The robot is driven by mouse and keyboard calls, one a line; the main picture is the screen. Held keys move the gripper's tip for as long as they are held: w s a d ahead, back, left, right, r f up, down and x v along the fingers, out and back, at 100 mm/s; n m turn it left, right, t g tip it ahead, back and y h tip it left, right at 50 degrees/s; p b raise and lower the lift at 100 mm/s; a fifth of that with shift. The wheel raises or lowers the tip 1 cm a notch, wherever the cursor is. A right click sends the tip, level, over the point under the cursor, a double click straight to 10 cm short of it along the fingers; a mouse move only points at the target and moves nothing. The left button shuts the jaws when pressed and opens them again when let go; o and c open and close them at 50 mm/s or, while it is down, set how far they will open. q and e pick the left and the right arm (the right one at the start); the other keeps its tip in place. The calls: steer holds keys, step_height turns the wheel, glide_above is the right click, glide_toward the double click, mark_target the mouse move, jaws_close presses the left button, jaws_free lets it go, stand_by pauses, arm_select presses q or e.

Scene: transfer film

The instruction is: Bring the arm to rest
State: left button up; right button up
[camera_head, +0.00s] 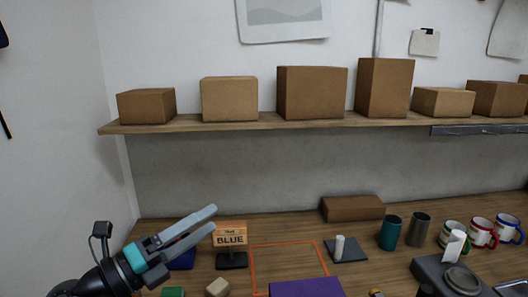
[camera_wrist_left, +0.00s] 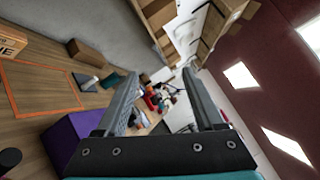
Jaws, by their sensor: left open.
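My left gripper (camera_head: 210,219) comes in from the lower left of the head view. Its two grey fingers are apart with nothing between them, and they point up and to the right above the table (camera_head: 290,232). The fingertips are close to the left edge of an orange sign reading BLUE (camera_head: 230,239) in that view; I cannot tell whether they touch. In the left wrist view the open fingers (camera_wrist_left: 160,74) frame distant clutter and are empty. My right gripper is not in view.
An orange outlined square (camera_head: 290,246) is marked on the table, with a purple box (camera_head: 307,288) at its front. A beige block (camera_head: 217,287), a green block (camera_head: 172,292) and a partly hidden blue block (camera_head: 183,261) lie near my arm. Mugs (camera_head: 390,232) stand right; a shelf (camera_head: 290,122) holds several cartons.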

arm_select(q)
steer(key=s+a+f+n+t+y, duration=0.1)
steer(key=s+a+f+n+y, duration=0.1)
steer(key=a+f+n+y, duration=0.65)
steer(key=s+a+f+n+t+y, duration=0.3)
steer(key=n+y, duration=0.7)
steer(key=n, duration=0.8)
steer(key=s+d+f+n+g+h, duration=0.2)
steer(key=s+d+f+g, duration=0.1)
steer(key=s+f+g, duration=0.55)
steer(key=s+d+f+n+g+h, duration=0.25)
steer(key=s+d+f+g, duration=0.2)
steer(key=s+f, duration=0.55)
step_height(320, 180, down, 26)
steer(key=s+a+g+y+b, duration=0.1)
steer(key=s+g+b, duration=0.15)
steer(key=b, duration=0.45)
steer(key=s+a+f+b, duration=0.1)
steer(key=s+f+b, duration=0.2)
steer(key=s+f, duration=0.4)
steer(key=s+a+f+b, duration=0.2)
steer(key=s+f, duration=0.6)
steer(key=f, duration=0.6)
steer(key=shift+s+g+b, duration=0.15)
steer(key=shift+g+b, duration=0.2)
steer(key=shift+b, duration=0.2)
